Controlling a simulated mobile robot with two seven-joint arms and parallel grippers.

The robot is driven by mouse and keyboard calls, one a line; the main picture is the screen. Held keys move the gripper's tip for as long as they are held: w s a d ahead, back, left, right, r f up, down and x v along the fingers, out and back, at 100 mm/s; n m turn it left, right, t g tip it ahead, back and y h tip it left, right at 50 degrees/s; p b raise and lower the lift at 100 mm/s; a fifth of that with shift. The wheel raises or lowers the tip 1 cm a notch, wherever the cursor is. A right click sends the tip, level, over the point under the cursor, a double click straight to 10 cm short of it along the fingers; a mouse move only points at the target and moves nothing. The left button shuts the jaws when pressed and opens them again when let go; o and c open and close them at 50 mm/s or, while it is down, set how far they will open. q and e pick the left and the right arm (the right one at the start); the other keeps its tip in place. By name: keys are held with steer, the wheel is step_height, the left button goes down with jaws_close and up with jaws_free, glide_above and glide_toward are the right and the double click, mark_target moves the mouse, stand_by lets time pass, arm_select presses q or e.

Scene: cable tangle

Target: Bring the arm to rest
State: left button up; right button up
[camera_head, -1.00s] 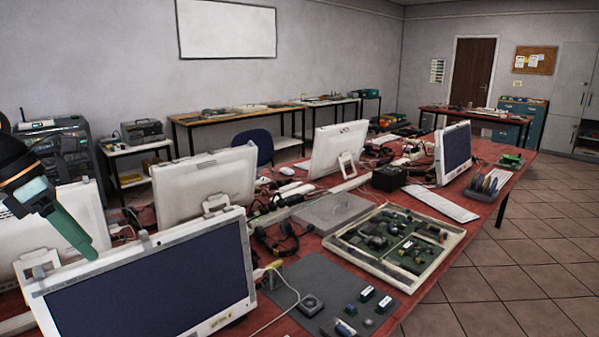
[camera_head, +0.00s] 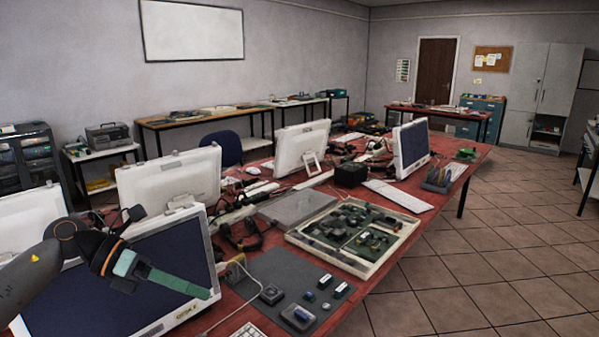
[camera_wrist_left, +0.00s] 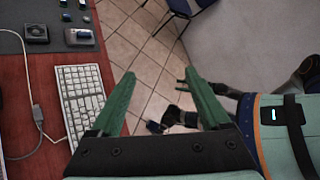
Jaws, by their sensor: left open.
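My left arm comes in at the lower left of the head view. Its gripper (camera_head: 180,283) has green fingers that point right and slightly down, in front of the dark screen of the nearest monitor (camera_head: 125,275). Whether it touches the monitor is hard to tell, but no contact shows. In the left wrist view the two fingers of this gripper (camera_wrist_left: 160,77) are spread apart with nothing between them, over the tiled floor beside the table edge. My right gripper cannot be made out in either view.
The red table (camera_head: 330,318) carries several monitors, a grey mat (camera_head: 285,268) with small parts and a framed board tray (camera_head: 375,265). A white keyboard (camera_wrist_left: 80,95) lies near the table edge in the wrist view. Tiled floor (camera_head: 480,270) to the right is clear.

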arm_select(q)
steer(key=d+f+n+t+h+p, duration=0.1)
steer(key=d+f+n+t+h, duration=0.1)
steer(key=d+n+t+h, duration=0.3)
steer(key=d+f+n+t+h, duration=0.2)
steer(key=d+f+n, duration=0.1)
steer(key=d+n, duration=0.4)
steer(key=s+a+f+n+t+y+p, duration=0.1)
steer(key=s+a+f+n+t+y, duration=0.2)
steer(key=f+n+y, duration=0.65)
steer(key=s+a+f+n+t+y+p, duration=0.1)
steer(key=s+a+f+n+t+y, duration=0.25)
steer(key=f+n, duration=0.65)
steer(key=s+f+n+g+y, duration=0.1)
steer(key=s+f+n+g, duration=0.2)
steer(key=s+f+n, duration=0.2)
steer(key=s+a+f+n+g+y, duration=0.1)
steer(key=s+f+n, duration=0.4)
steer(key=s, duration=0.5)
steer(key=shift+s+a+g+y, duration=0.15)
steer(key=shift+a+g+y, duration=0.1)
steer(key=shift+g+y, duration=0.65)
